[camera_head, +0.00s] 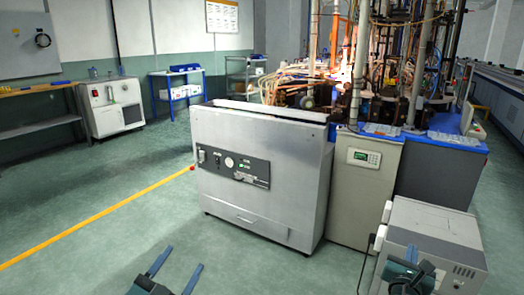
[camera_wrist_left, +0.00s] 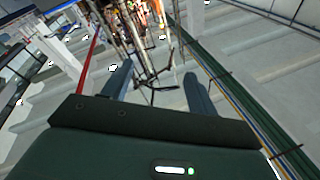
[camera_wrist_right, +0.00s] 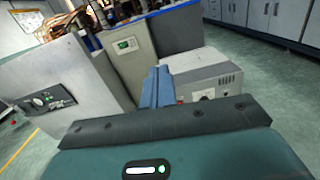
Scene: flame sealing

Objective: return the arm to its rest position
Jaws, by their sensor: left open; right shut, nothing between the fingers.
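My left gripper (camera_head: 176,272) is at the bottom of the head view, over the floor in front of the silver cabinet. Its two fingers are spread apart and empty; they also show apart in the left wrist view (camera_wrist_left: 158,82). My right gripper (camera_head: 411,262) is at the lower right of the head view, in front of the grey box-shaped instrument. In the right wrist view its fingers (camera_wrist_right: 157,82) are together with nothing between them. Both grippers are apart from the furniture. Most of both arms is out of view.
The silver cabinet (camera_head: 262,180) with a dark control panel stands ahead. The grey instrument (camera_head: 432,225) stands close at the right, near my right gripper. Behind is the machine with tubes and a bright flame (camera_head: 345,72). Open green floor (camera_head: 90,235) lies to the left.

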